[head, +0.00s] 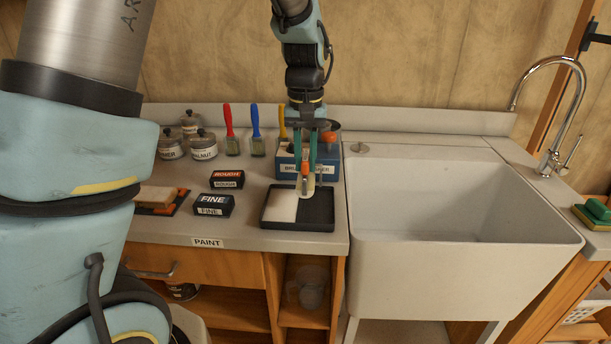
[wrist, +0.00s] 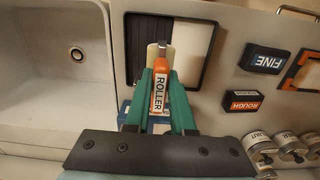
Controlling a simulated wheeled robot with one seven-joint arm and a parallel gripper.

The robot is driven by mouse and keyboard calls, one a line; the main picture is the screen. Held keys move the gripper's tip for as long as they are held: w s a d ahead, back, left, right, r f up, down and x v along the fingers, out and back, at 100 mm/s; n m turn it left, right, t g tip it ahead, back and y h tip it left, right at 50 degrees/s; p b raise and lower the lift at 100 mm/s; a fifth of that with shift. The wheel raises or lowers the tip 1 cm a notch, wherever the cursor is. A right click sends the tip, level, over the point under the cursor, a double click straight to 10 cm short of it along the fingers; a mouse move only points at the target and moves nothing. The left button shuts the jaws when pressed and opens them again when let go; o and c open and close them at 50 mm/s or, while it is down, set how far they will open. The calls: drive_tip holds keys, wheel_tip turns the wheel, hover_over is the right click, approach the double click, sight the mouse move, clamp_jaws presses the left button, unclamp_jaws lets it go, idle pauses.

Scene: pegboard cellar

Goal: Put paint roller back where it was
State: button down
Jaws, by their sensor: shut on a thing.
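The paint roller has an orange handle labelled ROLLER (wrist: 160,88) and a pale cream head, both in the wrist view. My gripper (wrist: 161,83) has its green fingers shut on either side of that handle. In the head view my gripper (head: 305,178) hangs over the back part of the black paint tray (head: 318,210), with the roller's pale head (head: 306,188) at its fingertips. The tray's left half is white and its right half dark. It also shows in the wrist view (wrist: 210,55). Whether the roller touches the tray is unclear.
A blue BRUSH SOAKER box (head: 287,166) stands behind the tray. FINE (head: 213,205) and ROUGH (head: 228,179) blocks, upright brushes (head: 257,144) and tins (head: 203,146) are to the left. A white sink (head: 450,225) lies right. A PAINT label (head: 207,243) marks the counter's front edge.

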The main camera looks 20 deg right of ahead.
sight(306, 176)
drive_tip(key=shift+f+p, duration=0.4)
drive_tip(key=shift+f, duration=1.75)
drive_tip(key=shift+f, duration=0.15)
drive_tip(key=c, duration=0.8)
unclamp_jaws()
drive_tip(key=shift+o, duration=0.2)
